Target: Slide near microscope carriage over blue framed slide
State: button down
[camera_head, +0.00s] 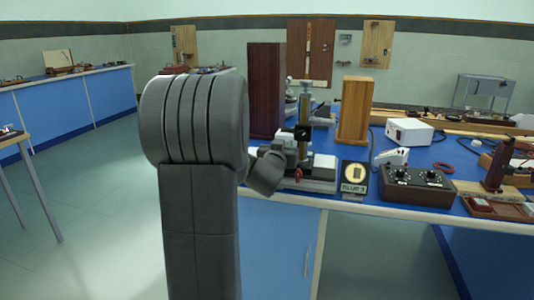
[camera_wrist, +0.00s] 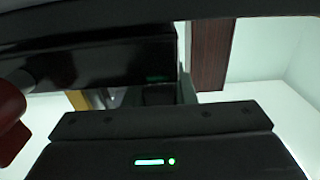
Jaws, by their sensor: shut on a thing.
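The near microscope (camera_head: 304,112) stands upright at the front left edge of the blue bench, with a brass-coloured tube and a dark carriage block (camera_head: 296,133). A small red knob (camera_head: 298,174) shows low at its front. My grey arm fills the middle left of the head view and reaches to the microscope's left side. My gripper (camera_wrist: 160,148) shows as a dark body with a green light in the wrist view. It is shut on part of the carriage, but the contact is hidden. A red rounded part (camera_wrist: 10,125) shows at left there. I cannot make out the blue framed slide.
A dark wooden box (camera_head: 265,90) stands behind the microscope, and a lighter wooden box (camera_head: 354,110) to its right.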

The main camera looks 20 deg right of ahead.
jog(key=shift+s+d, duration=0.2)
jog(key=shift+d, duration=0.05)
jog(key=c, duration=1.2)
grip_release()
jog(key=shift+a, duration=0.1)
jog(key=p+v, duration=0.1)
jog(key=v, duration=1.2)
jog(key=shift+s+a, duration=0.2)
jog(key=shift+s, duration=0.1)
jog(key=shift+w, duration=0.1)
